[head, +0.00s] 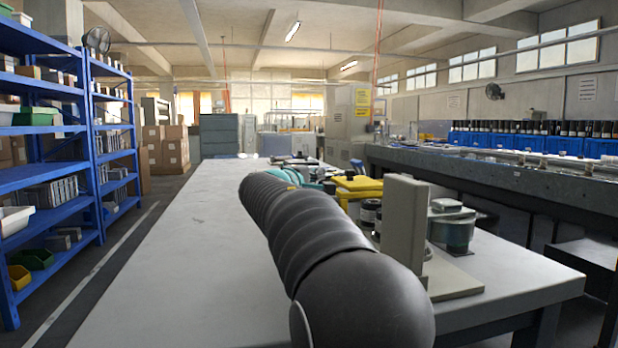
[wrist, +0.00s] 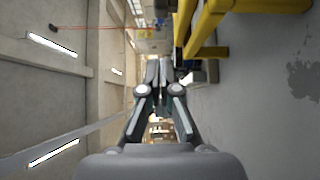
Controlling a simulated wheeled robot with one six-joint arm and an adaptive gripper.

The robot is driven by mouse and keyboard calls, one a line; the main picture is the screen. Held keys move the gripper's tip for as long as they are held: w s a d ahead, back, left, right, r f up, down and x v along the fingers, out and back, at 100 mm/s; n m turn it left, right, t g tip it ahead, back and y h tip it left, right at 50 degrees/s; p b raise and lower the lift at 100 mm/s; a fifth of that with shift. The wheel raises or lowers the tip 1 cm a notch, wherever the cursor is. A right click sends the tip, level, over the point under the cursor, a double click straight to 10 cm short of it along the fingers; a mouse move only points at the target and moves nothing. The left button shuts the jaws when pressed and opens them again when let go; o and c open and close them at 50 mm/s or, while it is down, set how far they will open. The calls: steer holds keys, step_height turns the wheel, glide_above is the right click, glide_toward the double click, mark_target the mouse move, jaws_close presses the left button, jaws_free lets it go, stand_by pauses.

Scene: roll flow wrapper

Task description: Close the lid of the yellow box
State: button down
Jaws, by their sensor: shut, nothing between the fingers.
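The yellow box (head: 358,183) is on the table right of my arm in the head view, partly hidden by a grey upright block and dark rolls. In the wrist view its yellow parts (wrist: 207,30) are at the top right, with a slanted yellow piece that may be the lid; its exact angle cannot be told. My gripper (wrist: 160,68) is shut and empty, with its fingers together. It is beside the yellow parts in the wrist view and apart from them. In the head view my arm hides it.
The grey upright block (head: 405,220) on a base and a teal roll (head: 453,232) stand at the table's right edge. Teal items (head: 285,176) lie beyond my arm. The table's left side (head: 190,250) is clear. Blue shelves (head: 112,140) stand at left.

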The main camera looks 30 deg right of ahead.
mark_target(371, 181)
steer(key=shift+w+d, duration=0.15)
steer(key=shift+d, duration=1.5)
steer(key=shift+w+d, duration=0.1)
steer(key=shift+d, duration=1.55)
steer(key=d, duration=0.3)
steer(key=s+d, duration=0.1)
steer(key=d, duration=0.1)
steer(key=s+d+b, duration=0.1)
steer(key=d, duration=0.2)
steer(key=shift+s+d, duration=0.15)
steer(key=shift+d, duration=0.45)
steer(key=shift+s, duration=0.15)
